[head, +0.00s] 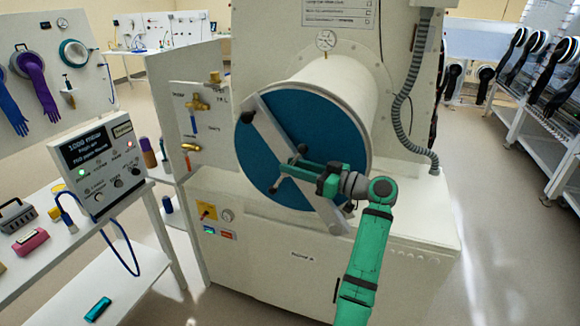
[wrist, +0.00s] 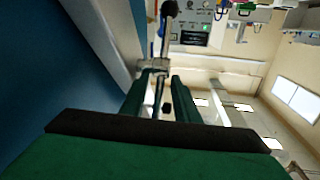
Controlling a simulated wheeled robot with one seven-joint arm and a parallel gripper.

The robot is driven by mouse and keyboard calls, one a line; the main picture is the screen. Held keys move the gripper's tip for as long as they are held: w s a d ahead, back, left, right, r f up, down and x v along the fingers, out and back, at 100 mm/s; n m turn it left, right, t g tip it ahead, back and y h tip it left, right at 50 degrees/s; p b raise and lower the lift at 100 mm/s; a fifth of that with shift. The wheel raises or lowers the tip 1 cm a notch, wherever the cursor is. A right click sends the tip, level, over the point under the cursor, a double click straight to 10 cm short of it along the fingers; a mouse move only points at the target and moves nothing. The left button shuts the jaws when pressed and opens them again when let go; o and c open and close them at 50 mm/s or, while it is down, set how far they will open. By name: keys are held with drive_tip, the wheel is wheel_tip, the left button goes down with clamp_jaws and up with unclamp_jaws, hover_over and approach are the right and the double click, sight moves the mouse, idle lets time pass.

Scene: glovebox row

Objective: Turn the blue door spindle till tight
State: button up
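The blue round door (head: 262,130) closes the end of the white cylinder, with a pale metal bar (head: 262,112) slanting across it. The spindle's handle has thin arms with dark knobs (head: 302,148) near the door's middle. My gripper (head: 288,171) is in front of the door at the spindle, and my wrist hides part of the handle. In the wrist view, my gripper's two green fingers (wrist: 160,92) stand apart on either side of a thin metal handle arm (wrist: 158,88). A gap shows between them; I see no firm grip. The spindle's hub is mostly hidden.
A grey ribbed hose (head: 402,105) hangs right of the cylinder. Brass valves (head: 196,103) are on the panel at left. A control box (head: 103,165) stands on the left bench. Floor is open at right (head: 490,220).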

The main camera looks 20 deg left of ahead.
drive_tip(key=shift+x, duration=0.75)
clamp_jaws()
